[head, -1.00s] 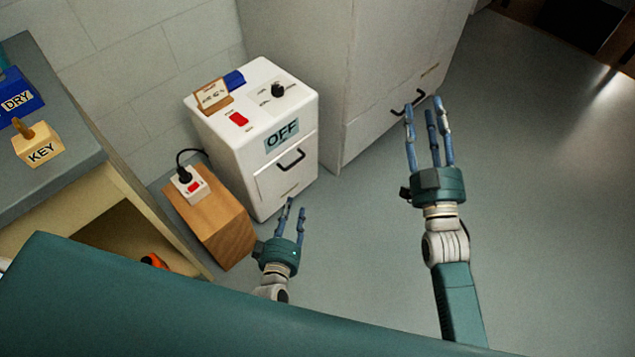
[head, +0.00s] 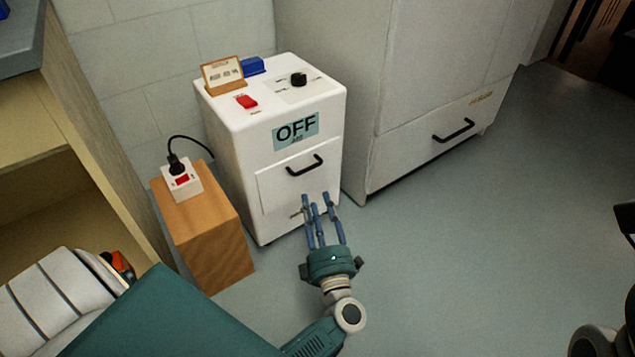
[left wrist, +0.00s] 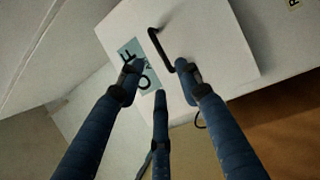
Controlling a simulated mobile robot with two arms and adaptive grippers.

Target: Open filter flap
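The filter flap (head: 278,183) is the white front panel of the white machine (head: 228,150), with a black bar handle (head: 305,165). It looks shut, flush with the front. In the left wrist view, the flap (left wrist: 225,45) and its handle (left wrist: 160,45) lie beyond my fingers. My left gripper (head: 322,205) is open and empty. Its fingers point at the lower right of the flap, below the handle, and hide part of it. I cannot tell whether they touch it. Only dark parts of my right arm show at the head view's right edge; its fingers are out of frame.
An "OFF" label (head: 296,130), red switch (head: 246,101) and black knob (head: 298,79) are on the machine. A wooden block (head: 225,235) with a plugged-in white socket (head: 184,188) stands left. A tall pale cabinet (head: 420,140) stands right. Floor in front is clear.

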